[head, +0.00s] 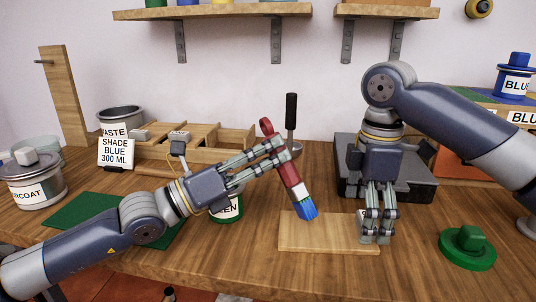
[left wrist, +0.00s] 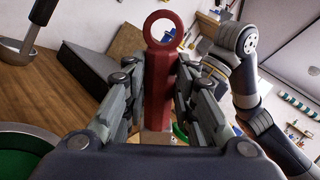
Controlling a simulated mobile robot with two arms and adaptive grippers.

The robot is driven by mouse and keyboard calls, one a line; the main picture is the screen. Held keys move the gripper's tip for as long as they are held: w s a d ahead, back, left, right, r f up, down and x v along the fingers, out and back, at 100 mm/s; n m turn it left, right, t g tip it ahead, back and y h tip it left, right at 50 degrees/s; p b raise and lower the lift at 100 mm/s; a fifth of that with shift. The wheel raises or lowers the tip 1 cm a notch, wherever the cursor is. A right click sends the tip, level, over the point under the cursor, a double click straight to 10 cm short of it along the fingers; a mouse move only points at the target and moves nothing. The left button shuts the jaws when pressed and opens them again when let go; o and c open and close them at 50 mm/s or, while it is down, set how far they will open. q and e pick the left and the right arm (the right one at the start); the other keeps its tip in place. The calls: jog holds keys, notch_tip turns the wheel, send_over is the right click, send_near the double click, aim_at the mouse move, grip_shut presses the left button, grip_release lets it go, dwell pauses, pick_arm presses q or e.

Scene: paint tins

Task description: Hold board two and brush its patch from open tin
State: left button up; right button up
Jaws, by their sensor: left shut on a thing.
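My left gripper (head: 282,152) is shut on a brush with a red handle (head: 288,172), a pale band and blue bristles (head: 308,211). The brush slants, bristles down, over the wooden board (head: 318,236); I cannot tell if they touch. The handle with its ring end also shows in the left wrist view (left wrist: 160,90). My right gripper (head: 375,240) points down at the board's right end, its fingers close together; whether they grip the board is unclear. No painted patch is distinguishable on the board. A tin with a label ending "EN" (head: 228,212) stands behind my left gripper, partly hidden. Green shows inside a tin in the left wrist view (left wrist: 18,160).
A green lid (head: 467,248) lies at right. A blue tin (head: 515,84) stands on a box. A card (head: 115,153) reads "SHADE BLUE 300 ML". A wooden rack (head: 205,140), waste pot (head: 121,114), lidded tin (head: 33,185) and dark block (head: 415,185) stand around.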

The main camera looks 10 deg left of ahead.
jog(key=shift+f, duration=0.1)
jog(key=shift+f, duration=0.8)
